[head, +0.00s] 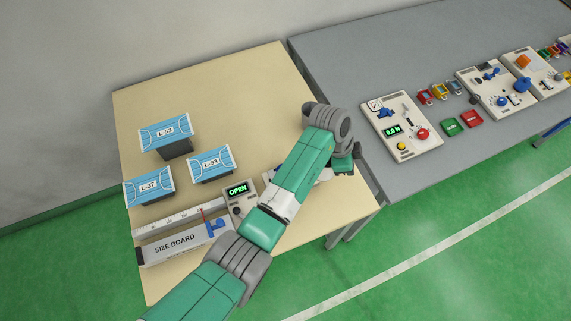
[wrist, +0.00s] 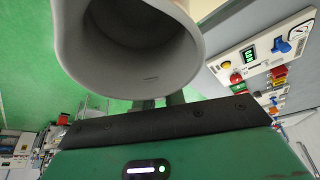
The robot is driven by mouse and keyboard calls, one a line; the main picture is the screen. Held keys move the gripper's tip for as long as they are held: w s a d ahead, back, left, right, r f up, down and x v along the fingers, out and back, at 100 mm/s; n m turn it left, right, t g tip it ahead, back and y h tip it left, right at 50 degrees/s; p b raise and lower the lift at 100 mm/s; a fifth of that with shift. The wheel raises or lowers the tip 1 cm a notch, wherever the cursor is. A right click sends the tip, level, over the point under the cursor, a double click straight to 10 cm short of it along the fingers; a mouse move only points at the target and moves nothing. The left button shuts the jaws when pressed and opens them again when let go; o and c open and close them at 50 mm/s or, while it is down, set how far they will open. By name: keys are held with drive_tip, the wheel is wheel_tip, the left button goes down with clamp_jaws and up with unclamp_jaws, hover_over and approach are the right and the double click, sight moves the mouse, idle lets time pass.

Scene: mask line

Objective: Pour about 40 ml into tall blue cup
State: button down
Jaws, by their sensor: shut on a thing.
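My gripper (wrist: 160,98) is shut on a grey round vessel (wrist: 130,62) in the wrist view. The vessel's wide open mouth faces the camera. Its inside is plain grey with a small mark on the wall, and I see no clear liquid in it. I cannot make out a tall blue cup in either view.
Three blue mask boxes, one (head: 166,131) at the back, stand on the beige table (head: 240,90). A size board (head: 180,248) and a small panel reading OPEN (head: 238,191) lie in front. Control panels, one (head: 400,130) nearest, sit on the grey bench (head: 350,60).

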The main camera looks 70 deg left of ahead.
drive_tip(key=shift+s+a+f+b, duration=0.1)
drive_tip(key=shift+f+b, duration=0.3)
drive_tip(key=shift+f, duration=0.5)
drive_tip(key=shift+s+a+f+b, duration=0.1)
drive_tip(key=shift+f+b, duration=0.25)
drive_tip(key=shift+f, duration=0.5)
drive_tip(key=shift+s+a, duration=0.1)
drive_tip(key=shift+s, duration=0.05)
